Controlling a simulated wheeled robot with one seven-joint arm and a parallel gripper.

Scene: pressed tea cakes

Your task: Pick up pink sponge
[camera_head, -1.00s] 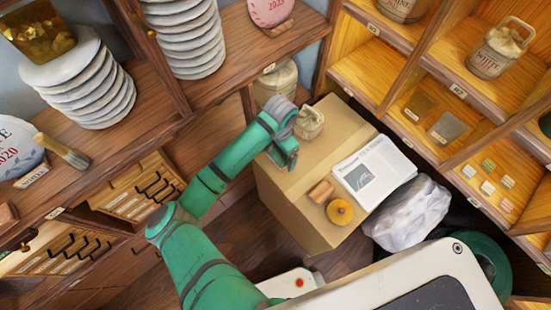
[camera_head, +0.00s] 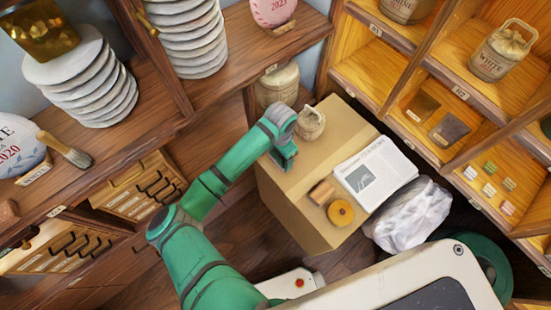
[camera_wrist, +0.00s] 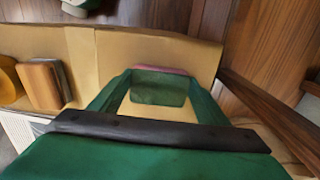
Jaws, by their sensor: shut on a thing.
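My gripper (camera_head: 284,157) is at the left part of the cardboard box top (camera_head: 338,136), pointing down. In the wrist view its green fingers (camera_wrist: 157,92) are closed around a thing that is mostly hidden. A thin pink strip (camera_wrist: 165,70), which looks like the edge of the pink sponge, shows at the far end between the fingers. The sponge cannot be made out in the head view, where the gripper covers it. I cannot tell whether it is clear of the box.
A tied cloth sack (camera_head: 311,123) stands just behind my gripper. A brown block (camera_head: 321,192), an orange round thing (camera_head: 341,212) and a newspaper (camera_head: 375,172) lie on the box. Wooden shelves (camera_head: 203,106) stand left and right. A white crumpled bag (camera_head: 411,214) sits beside the box.

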